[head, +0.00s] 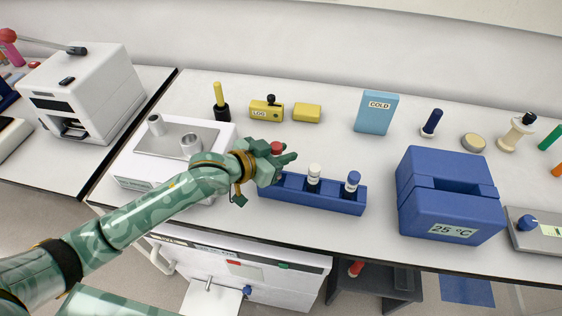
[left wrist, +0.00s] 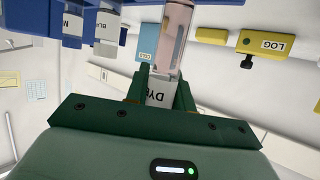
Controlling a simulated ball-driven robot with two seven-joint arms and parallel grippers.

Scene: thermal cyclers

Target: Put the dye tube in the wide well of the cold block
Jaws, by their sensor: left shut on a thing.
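My left gripper (head: 284,160) is shut on the dye tube, whose red cap (head: 277,148) shows above the fingers. In the left wrist view the tube (left wrist: 175,30) is clear pinkish with a white label reading "DY", between the green fingers (left wrist: 160,92). It is at the left end of the blue rack (head: 312,198); whether its bottom is clear of the rack is hidden. A light blue item (head: 376,112) is labelled COLD.
The rack holds a white-capped tube (head: 314,173) and a blue-capped tube (head: 352,180). A blue 25 °C unit (head: 450,195) stands to the right. Yellow blocks (head: 267,110) and a yellow-black tool (head: 220,103) stand behind. My left forearm crosses the white unit's front.

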